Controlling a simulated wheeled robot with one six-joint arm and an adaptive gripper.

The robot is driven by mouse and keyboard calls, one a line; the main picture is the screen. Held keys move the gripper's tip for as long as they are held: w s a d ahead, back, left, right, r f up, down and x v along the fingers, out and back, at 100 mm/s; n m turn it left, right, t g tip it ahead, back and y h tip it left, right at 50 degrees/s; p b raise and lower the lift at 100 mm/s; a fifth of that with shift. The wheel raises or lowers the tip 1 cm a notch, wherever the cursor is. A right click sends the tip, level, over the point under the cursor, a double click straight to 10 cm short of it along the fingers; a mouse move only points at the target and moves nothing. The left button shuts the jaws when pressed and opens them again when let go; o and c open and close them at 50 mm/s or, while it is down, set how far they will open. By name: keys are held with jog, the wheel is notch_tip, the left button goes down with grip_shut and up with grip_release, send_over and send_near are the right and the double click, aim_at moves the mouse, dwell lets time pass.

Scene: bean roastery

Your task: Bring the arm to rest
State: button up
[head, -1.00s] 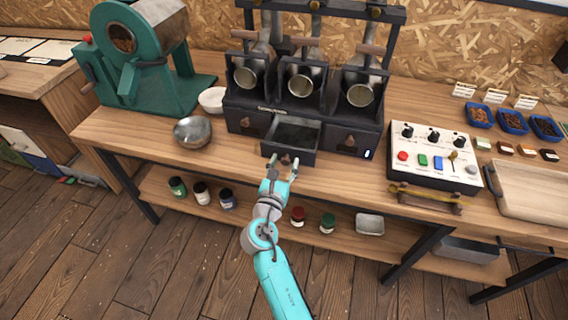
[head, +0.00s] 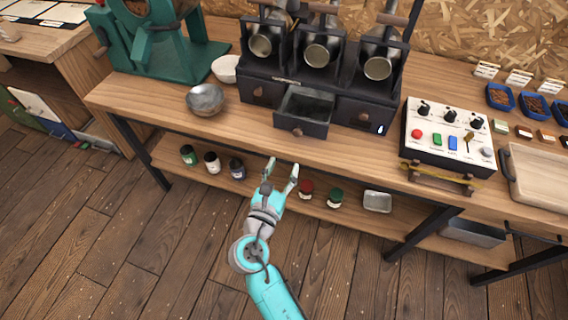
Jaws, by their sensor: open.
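My gripper (head: 282,176) is open and empty. It sits in front of the workbench's front edge, at the end of my turquoise arm, and in the picture it lies below the open middle drawer (head: 303,112). The fingers point up towards the bench and appear apart from the drawer. The drawer is pulled out of the dark sample roaster (head: 361,93), and its inside looks dark and empty.
A metal bowl (head: 205,99) and a white bowl (head: 225,69) stand left of the roaster. A control box (head: 444,138) and a wooden tray (head: 537,172) are on the right. Jars, including a red-lidded one (head: 305,189), stand on the lower shelf (head: 350,215). The floor in front is clear.

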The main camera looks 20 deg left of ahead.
dwell(0.4)
jog(key=s+d+f+m+g+y, duration=0.1)
jog(key=s+d+f+m+g, duration=0.1)
jog(key=s+d+f+m, duration=0.65)
jog(key=s+d+f+m+g+y, duration=0.2)
jog(key=s+d+f+m, duration=0.3)
jog(key=d, duration=0.7)
jog(key=s+d+r+m, duration=0.3)
jog(key=s+r+m, duration=0.1)
jog(key=s+m, duration=0.3)
jog(key=s+d+r+m+h, duration=0.1)
jog(key=s+d+r+m, duration=0.3)
jog(key=s+m, duration=0.3)
jog(key=s+d+r+m+h, duration=0.1)
jog(key=s+d+r+m, duration=0.2)
jog(key=s+m, duration=0.5)
jog(key=shift+s+d+r+t, duration=0.4)
jog(key=shift+s+r, duration=0.2)
jog(key=shift+s, duration=0.55)
